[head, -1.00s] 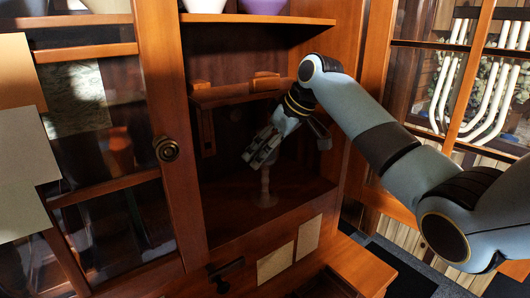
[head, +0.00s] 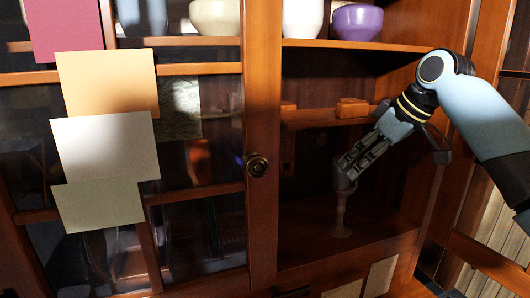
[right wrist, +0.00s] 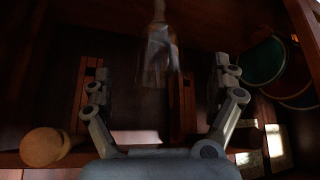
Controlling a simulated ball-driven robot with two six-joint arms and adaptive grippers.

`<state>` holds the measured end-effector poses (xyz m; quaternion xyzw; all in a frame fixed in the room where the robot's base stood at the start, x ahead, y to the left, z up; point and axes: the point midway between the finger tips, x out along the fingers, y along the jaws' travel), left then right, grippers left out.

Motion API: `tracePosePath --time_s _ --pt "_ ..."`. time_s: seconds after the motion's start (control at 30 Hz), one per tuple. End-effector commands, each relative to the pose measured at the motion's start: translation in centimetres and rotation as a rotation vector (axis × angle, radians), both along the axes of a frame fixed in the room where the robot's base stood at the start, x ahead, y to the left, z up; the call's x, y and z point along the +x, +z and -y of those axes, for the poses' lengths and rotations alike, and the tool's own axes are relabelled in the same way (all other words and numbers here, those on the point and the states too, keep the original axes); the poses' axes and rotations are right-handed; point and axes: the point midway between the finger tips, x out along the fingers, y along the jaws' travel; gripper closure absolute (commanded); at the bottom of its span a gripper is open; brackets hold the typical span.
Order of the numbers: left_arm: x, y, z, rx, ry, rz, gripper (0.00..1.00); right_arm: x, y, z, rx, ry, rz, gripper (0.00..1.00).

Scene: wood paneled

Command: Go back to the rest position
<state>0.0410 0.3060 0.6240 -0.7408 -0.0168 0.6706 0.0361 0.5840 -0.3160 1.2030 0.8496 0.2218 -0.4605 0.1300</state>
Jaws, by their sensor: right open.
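My right gripper (head: 362,156) is at the open right side of a wooden cabinet (head: 262,110), reaching in below the upper shelf. Its two fingers are spread apart in the right wrist view (right wrist: 160,95), with nothing held between them. A clear stemmed glass (head: 341,205) stands upright on the cabinet's lower shelf, just below the fingers in the head view. A blurred glass shape (right wrist: 160,50) shows beyond the fingers in the right wrist view. My left gripper is not in view.
A glazed door with a round knob (head: 257,165) covers the cabinet's left side. Several paper sheets, one white (head: 105,145), hang on the door glass.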

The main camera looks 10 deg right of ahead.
Motion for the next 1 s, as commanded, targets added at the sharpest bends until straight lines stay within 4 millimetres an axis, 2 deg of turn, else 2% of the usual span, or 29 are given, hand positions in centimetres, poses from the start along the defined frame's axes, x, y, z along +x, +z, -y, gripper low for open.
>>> tracePosePath --time_s 0.07,0.17,0.27,0.3,0.43,0.5,0.6,0.83,1.0 --pt "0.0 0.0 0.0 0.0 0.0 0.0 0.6 -1.0 -1.5 -0.4 -0.007 -0.007 -0.016 0.08" --pt "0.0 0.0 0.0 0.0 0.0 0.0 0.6 -3.9 -5.0 -1.5 -0.026 -0.036 -0.051 0.08" --pt "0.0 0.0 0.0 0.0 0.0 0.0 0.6 -9.0 -9.6 -2.9 -0.054 -0.09 -0.097 0.08" --pt "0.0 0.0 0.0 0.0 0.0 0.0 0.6 -11.4 -11.2 -3.4 -0.065 -0.118 -0.114 0.08" --pt "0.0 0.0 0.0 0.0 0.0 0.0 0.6 -18.6 -14.5 -4.5 -0.094 -0.209 -0.153 0.08" --pt "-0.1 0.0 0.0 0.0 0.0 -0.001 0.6 -21.6 -15.3 -4.7 -0.104 -0.251 -0.168 0.08" --pt "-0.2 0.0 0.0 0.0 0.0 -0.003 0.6 -25.1 -15.9 -4.9 -0.117 -0.301 -0.186 0.08" --pt "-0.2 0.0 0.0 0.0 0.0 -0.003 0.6 -31.5 -15.9 -4.9 -0.138 -0.4 -0.213 0.08" --pt "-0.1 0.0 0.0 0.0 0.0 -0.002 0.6 -35.4 -15.3 -4.5 -0.156 -0.471 -0.229 0.08"
